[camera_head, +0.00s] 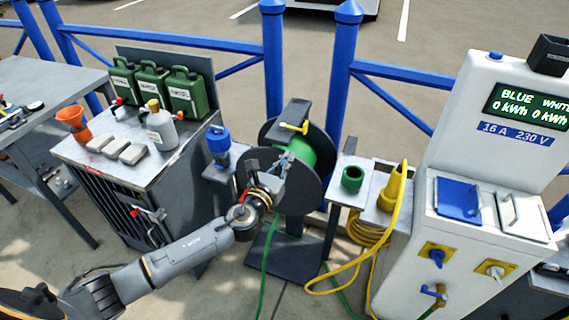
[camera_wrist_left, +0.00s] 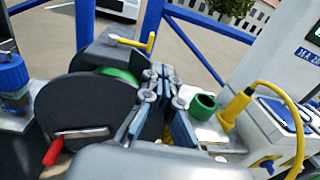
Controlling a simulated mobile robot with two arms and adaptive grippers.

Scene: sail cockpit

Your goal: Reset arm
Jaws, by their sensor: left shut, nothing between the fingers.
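My left arm comes in from the lower left in the head view. Its gripper (camera_head: 287,160) is in front of the hose reel, near the green hose drum (camera_head: 318,152). In the left wrist view the gripper's fingers (camera_wrist_left: 165,75) are shut with nothing between them. I cannot tell whether the fingers touch the reel. My right gripper is not in view.
A grey cabinet (camera_head: 100,160) carries green canisters (camera_head: 187,90), a bottle (camera_head: 161,130) and an orange funnel (camera_head: 72,122). A green ring (camera_head: 352,178) and a yellow plug (camera_head: 392,187) with cable are right of the reel. The white power pedestal (camera_head: 450,180) stands far right. Blue railing (camera_head: 340,90) runs behind.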

